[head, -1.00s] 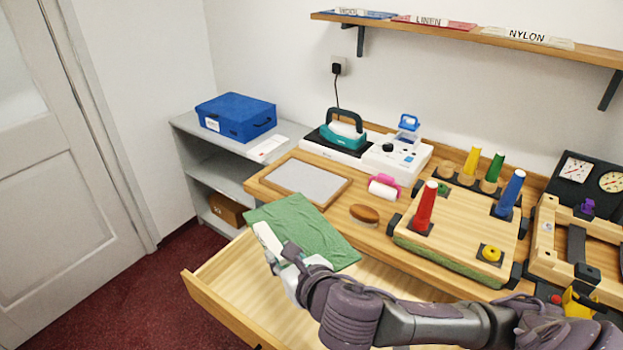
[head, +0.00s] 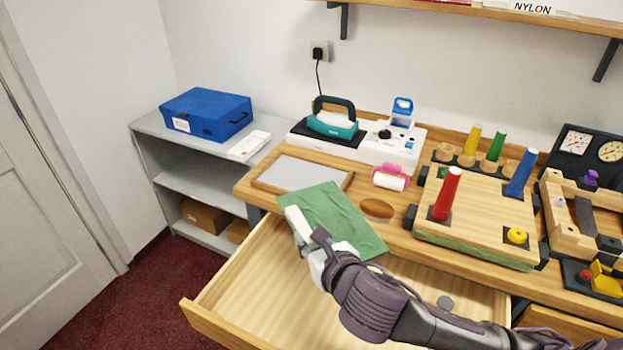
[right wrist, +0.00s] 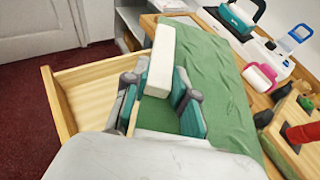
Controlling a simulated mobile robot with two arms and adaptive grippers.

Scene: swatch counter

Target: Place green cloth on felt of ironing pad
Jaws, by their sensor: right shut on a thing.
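The green cloth (head: 338,217) is spread out flat and a little rumpled, held by one side. My right gripper (head: 308,232) is shut on its near left edge. The cloth appears above the open drawer, and its far edge overlaps the front of the ironing pad in the head view; I cannot tell whether they touch. The pad has grey felt (head: 300,172) in a wooden frame, mostly uncovered. In the right wrist view, the cloth (right wrist: 212,85) stretches out beyond the right gripper (right wrist: 160,88). My left gripper is not in view.
An open, mostly empty drawer (head: 235,300) juts out below the counter. Behind the pad stands a teal iron (head: 332,124) on its base. A lint roller (head: 390,178) and brown brush (head: 377,208) lie right of the pad. A board with coloured cones (head: 470,215) stands further right.

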